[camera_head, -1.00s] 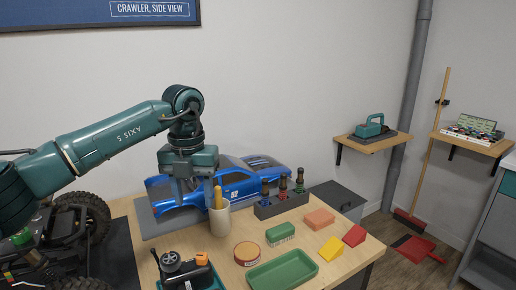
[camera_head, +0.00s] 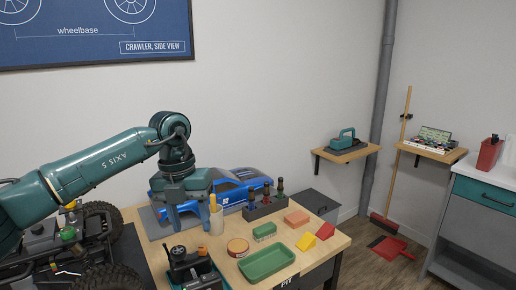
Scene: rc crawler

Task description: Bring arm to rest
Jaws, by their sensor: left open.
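My left arm (camera_head: 100,163) comes in from the left, over the crawler chassis. My left gripper (camera_head: 188,222) points down above the workbench, its two fingers apart with nothing seen between them. It is in front of the blue car body (camera_head: 238,186), which lies on a grey mat (camera_head: 150,223) and is partly hidden by the gripper. A cup (camera_head: 216,222) with a yellow-handled tool stands just right of the fingers. My right gripper is not in view.
The crawler chassis (camera_head: 50,243) with black tyres stands at left. Wall shelves and a cabinet (camera_head: 478,222) are at right.

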